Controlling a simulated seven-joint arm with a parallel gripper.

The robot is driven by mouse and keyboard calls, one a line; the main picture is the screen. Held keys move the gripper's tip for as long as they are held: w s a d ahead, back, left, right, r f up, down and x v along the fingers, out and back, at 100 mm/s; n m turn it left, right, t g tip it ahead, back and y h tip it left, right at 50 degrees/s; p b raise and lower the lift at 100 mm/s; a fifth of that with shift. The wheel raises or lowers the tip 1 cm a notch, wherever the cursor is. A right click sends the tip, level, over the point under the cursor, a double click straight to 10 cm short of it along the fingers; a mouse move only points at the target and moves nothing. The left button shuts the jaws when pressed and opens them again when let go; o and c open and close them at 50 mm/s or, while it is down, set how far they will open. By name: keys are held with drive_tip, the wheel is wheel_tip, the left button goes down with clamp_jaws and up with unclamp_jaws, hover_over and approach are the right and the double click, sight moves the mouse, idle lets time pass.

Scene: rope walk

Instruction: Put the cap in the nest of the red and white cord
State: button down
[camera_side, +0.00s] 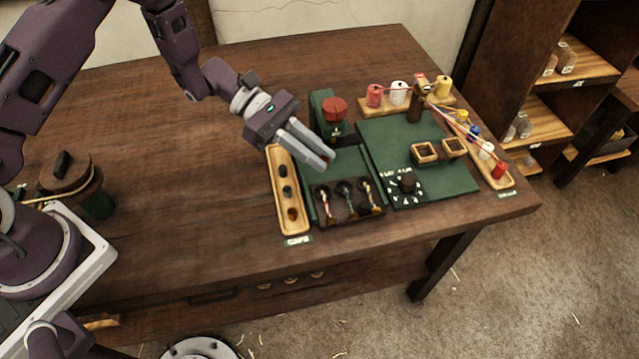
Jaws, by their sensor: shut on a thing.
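My gripper (324,160) is above the left part of the green board, angled down to the right. Its pale fingers are shut on the cap, which is mostly hidden between the fingertips. A dark rack (348,214) stands below and in front of the gripper with several short cord ends in its nests. The cords are too small for me to tell surely which one is red and white. The wooden caps tray (272,160) lies to the left of the rack, with several dark and brown caps in it. The gripper is apart from the rack.
A red-topped device (334,110) stands behind the gripper. Spools (374,95) and stretched cords are at the back right. The table's left middle is clear.

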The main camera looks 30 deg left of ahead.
sight(317, 188)
wheel_tip(317, 188, down, 7)
drive_tip(key=shift+r, duration=0.2)
drive_tip(key=shift+f, duration=0.6)
drive_tip(key=c, duration=1.4)
unclamp_jaws()
drive_tip(key=shift+o, duration=0.2)
